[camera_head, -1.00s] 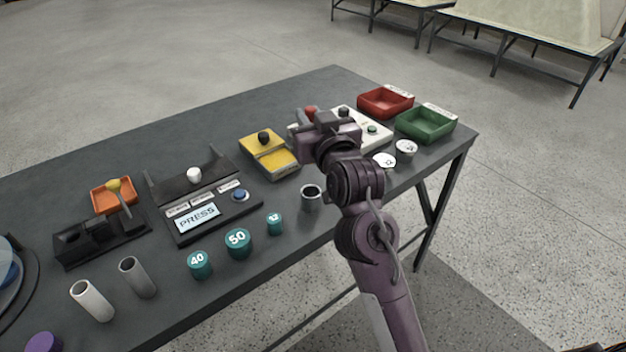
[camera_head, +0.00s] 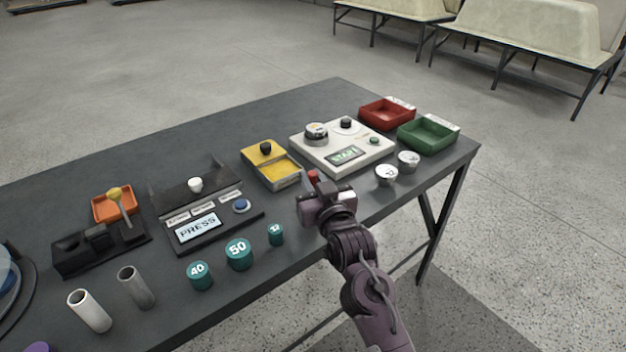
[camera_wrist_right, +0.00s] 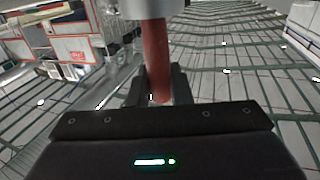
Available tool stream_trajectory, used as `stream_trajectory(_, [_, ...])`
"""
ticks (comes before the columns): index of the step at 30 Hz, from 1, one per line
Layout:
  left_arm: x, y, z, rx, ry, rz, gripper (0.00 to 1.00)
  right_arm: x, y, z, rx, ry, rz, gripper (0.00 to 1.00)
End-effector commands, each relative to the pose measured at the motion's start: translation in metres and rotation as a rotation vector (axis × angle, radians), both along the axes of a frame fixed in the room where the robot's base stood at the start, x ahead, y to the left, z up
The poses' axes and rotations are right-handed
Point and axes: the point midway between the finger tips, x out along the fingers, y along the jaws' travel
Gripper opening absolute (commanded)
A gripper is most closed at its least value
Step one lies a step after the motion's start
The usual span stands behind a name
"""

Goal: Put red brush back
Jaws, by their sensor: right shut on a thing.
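The red brush (camera_head: 313,178) shows only as a small red part just above and behind my right gripper (camera_head: 322,198) in the head view. In the right wrist view its red handle (camera_wrist_right: 156,58) stands between the dark fingers of my right gripper (camera_wrist_right: 158,85), which is shut on it. A pale grey round part (camera_wrist_right: 140,8) shows at the handle's far end; I cannot tell what it belongs to. The gripper is over the table's front edge area. It hides the spot where the small grey cup stood. My left gripper is not in view.
A yellow tray (camera_head: 287,177) and a white scale-like device (camera_head: 370,156) lie behind the gripper. Red (camera_head: 388,112) and green (camera_head: 428,136) trays sit at far right.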

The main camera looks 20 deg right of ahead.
Motion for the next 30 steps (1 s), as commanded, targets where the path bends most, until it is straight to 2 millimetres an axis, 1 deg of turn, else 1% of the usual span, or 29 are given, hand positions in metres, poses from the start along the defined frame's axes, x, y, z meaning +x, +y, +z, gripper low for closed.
stream_trajectory(5, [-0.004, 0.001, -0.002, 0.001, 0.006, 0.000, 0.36, 0.000, 0.000, -0.003, 0.000, 0.000, 0.000, 0.00])
stream_trajectory(6, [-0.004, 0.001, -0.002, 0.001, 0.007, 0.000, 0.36, 0.000, 0.000, -0.003, 0.000, 0.000, 0.000, 0.21])
stream_trajectory(10, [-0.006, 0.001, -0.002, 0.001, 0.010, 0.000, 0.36, 0.000, 0.000, -0.003, 0.000, 0.000, 0.000, 0.38])
stream_trajectory(11, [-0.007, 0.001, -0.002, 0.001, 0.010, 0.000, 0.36, 0.000, 0.000, -0.003, 0.000, 0.000, 0.000, 0.40])
stream_trajectory(18, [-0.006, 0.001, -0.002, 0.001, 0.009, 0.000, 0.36, 0.000, 0.000, -0.002, 0.000, 0.000, 0.000, 0.40])
stream_trajectory(21, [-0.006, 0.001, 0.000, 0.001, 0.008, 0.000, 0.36, 0.000, 0.000, 0.002, 0.001, -0.001, 0.000, 0.40])
stream_trajectory(23, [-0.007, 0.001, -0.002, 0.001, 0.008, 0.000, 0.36, -0.007, 0.000, 0.000, 0.000, 0.001, 0.000, 0.40])
stream_trajectory(26, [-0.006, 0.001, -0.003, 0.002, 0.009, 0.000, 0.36, -0.023, -0.001, -0.002, 0.000, 0.003, 0.000, 0.40])
stream_trajectory(30, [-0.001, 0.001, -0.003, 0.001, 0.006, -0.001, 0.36, -0.053, -0.002, -0.002, 0.000, 0.004, 0.000, 0.40])
